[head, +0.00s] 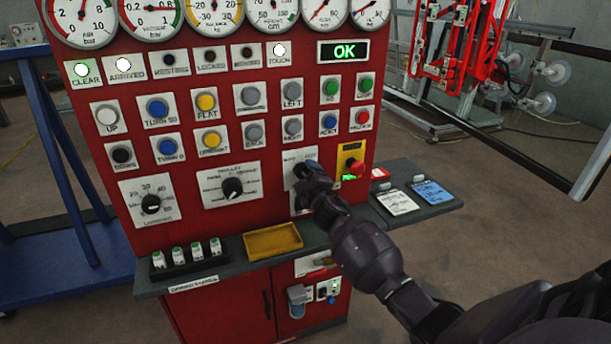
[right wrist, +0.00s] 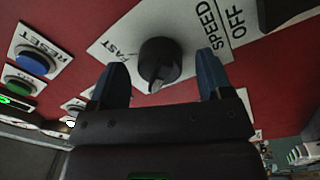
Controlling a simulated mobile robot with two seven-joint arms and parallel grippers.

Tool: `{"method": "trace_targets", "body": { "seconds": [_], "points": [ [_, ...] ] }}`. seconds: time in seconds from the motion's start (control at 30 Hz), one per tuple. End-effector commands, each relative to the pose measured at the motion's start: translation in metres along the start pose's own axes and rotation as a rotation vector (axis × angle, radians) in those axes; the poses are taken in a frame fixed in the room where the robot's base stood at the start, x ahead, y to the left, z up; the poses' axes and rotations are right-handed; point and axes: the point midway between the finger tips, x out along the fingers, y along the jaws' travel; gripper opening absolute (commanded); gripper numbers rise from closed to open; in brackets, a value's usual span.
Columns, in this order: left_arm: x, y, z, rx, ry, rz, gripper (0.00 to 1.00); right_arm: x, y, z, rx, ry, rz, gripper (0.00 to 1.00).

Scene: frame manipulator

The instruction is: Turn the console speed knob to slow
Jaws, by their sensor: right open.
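No slow label is readable there. My right gripper (right wrist: 161,78) is open, with one blue-tipped finger on each side of the knob. Gaps show between both fingers and the knob, so it is not gripped. In the head view my right gripper (head: 308,176) covers the knob on the red console (head: 275,150). My left gripper is out of view.
A red stop button (head: 357,168) on a yellow plate sits just right of my right gripper. The trolley knob (head: 232,188) is to its left. A grey shelf (head: 225,258) with a yellow tray (head: 272,241) juts out below. Blue and green buttons lie left in the wrist view.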

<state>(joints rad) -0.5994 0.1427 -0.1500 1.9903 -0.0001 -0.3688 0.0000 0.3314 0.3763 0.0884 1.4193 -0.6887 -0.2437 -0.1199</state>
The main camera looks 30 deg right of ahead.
Motion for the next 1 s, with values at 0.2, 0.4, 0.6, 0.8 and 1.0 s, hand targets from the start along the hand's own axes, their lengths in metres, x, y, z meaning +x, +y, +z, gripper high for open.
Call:
{"method": "trace_targets", "body": {
  "seconds": [0.2, 0.4, 0.6, 0.8, 1.0],
  "points": [
    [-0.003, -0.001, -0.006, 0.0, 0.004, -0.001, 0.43, -0.036, 0.0, 0.0, 0.001, 0.0, -0.002, 0.73],
    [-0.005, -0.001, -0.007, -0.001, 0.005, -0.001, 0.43, -0.07, 0.0, 0.0, 0.0, -0.001, -0.001, 0.73],
    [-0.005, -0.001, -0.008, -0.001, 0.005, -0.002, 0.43, -0.091, -0.001, 0.0, 0.0, 0.0, -0.001, 0.73],
    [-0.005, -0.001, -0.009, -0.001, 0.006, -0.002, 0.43, -0.099, 0.0, 0.0, 0.0, -0.001, -0.001, 0.73],
    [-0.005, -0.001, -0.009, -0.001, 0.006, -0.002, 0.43, -0.099, 0.0, 0.0, 0.0, -0.001, -0.001, 0.73]
  ]
}}
